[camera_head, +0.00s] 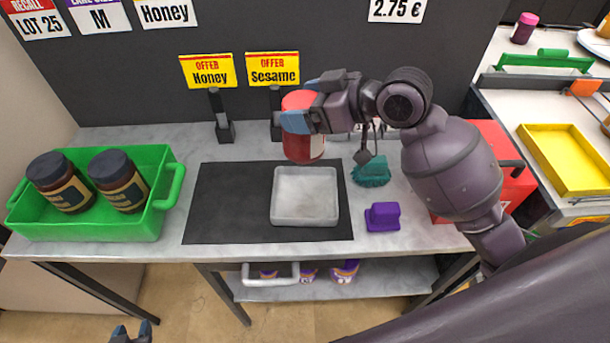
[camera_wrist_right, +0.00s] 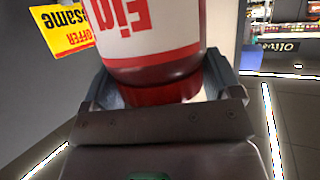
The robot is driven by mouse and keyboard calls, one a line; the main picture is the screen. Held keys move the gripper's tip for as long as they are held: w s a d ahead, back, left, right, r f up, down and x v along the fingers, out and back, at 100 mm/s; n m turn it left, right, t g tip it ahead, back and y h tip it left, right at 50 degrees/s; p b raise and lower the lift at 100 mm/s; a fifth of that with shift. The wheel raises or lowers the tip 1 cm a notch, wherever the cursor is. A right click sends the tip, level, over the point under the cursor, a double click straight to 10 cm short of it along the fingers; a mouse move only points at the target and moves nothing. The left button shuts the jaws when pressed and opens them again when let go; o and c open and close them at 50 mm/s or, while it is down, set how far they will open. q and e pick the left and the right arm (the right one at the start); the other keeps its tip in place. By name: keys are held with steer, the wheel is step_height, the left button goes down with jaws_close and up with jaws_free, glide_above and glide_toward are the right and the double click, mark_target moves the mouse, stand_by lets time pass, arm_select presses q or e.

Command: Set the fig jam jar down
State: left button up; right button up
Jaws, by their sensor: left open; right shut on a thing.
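The fig jam jar (camera_head: 303,145) is red, with a white label that reads "Fig" upside down in the right wrist view (camera_wrist_right: 150,35). My right gripper (camera_head: 308,113) is shut around the jar, in front of the dark back wall and just behind the white tray. The gripper hides part of the jar, and I cannot tell how far its lower end is above the worktop (camera_head: 375,235). In the right wrist view both fingers (camera_wrist_right: 160,90) flank the jar. My left gripper (camera_head: 132,333) is open at the bottom edge, in front of the table.
An empty white tray (camera_head: 304,222) stands on a black mat (camera_head: 225,215). A green crate (camera_head: 90,228) with two dark jars is at left. A purple block (camera_head: 383,216), a teal brush (camera_head: 371,172) and a red box (camera_head: 490,135) are at right. Sign stands (camera_head: 222,118) stand behind.

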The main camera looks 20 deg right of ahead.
mark_target(305, 149)
step_height(305, 149, down, 10)
steer(key=shift+f+b, duration=0.2)
steer(key=shift+b, duration=0.45)
arm_select(q)
steer(key=f, duration=0.1)
steer(key=s+f, duration=0.1)
steer(key=f, duration=0.1)
steer(key=shift+f+b, duration=0.1)
steer(key=shift+b, duration=0.3)
arm_select(e)
step_height(305, 149, down, 6)
steer(key=shift+r, duration=0.2)
arm_select(q)
steer(key=shift+w, duration=0.15)
arm_select(e)
steer(key=shift+f, duration=0.1)
steer(key=o, duration=1.4)
arm_select(q)
steer(key=shift+w, duration=0.15)
